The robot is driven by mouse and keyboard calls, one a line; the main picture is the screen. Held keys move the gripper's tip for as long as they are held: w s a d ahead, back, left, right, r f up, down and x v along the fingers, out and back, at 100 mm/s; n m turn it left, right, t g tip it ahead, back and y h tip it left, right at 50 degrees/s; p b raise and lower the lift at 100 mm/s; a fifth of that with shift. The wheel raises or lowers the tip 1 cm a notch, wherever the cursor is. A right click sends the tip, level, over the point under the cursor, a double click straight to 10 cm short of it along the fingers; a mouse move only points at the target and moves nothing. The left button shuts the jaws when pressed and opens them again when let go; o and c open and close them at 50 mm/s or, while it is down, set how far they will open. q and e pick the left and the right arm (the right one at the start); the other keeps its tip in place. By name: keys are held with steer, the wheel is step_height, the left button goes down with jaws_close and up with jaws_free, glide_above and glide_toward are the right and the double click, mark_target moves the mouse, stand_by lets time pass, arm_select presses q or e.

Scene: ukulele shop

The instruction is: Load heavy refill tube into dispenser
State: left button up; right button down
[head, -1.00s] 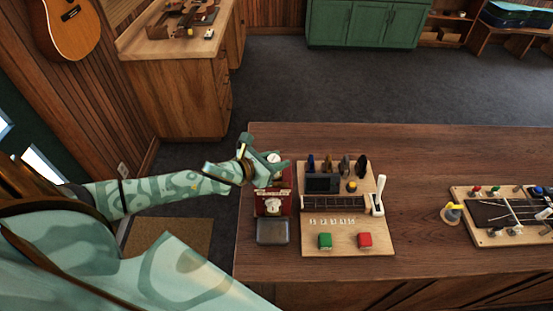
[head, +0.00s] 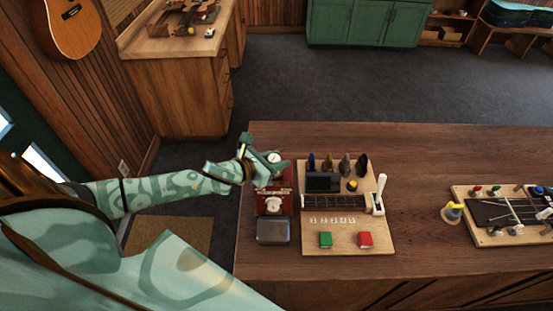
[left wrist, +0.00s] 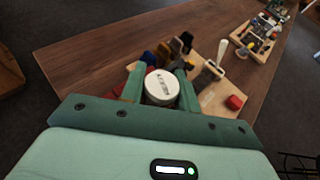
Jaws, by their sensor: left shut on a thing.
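My left gripper (head: 264,162) is shut on a white-capped tube (left wrist: 161,86), held between its two green fingers in the left wrist view. In the head view the pale round cap (head: 274,157) shows at the fingertips. A red dispenser box (head: 273,187) with a cream knob or spout on its front stands at the left of the table. The gripper and tube are over its back part. The tube's lower part is hidden, so I cannot tell whether it touches or enters the dispenser. My right gripper is out of view.
A grey tray (head: 273,231) lies in front of the dispenser. Close on the right is a wooden board (head: 345,240) with picks, a screen, a white lever and green and red buttons. The table's back middle is clear.

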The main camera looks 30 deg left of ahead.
arm_select(q)
steer(key=shift+f+b, duration=0.35)
steer(key=shift+f, duration=0.15)
steer(key=o, duration=0.9)
steer(key=shift+c, duration=0.2)
steer(key=shift+r, duration=0.1)
steer(key=shift+p+v, duration=0.7)
steer(key=shift+v, duration=0.85)
steer(key=p+v, duration=0.2)
steer(key=v, duration=0.6)
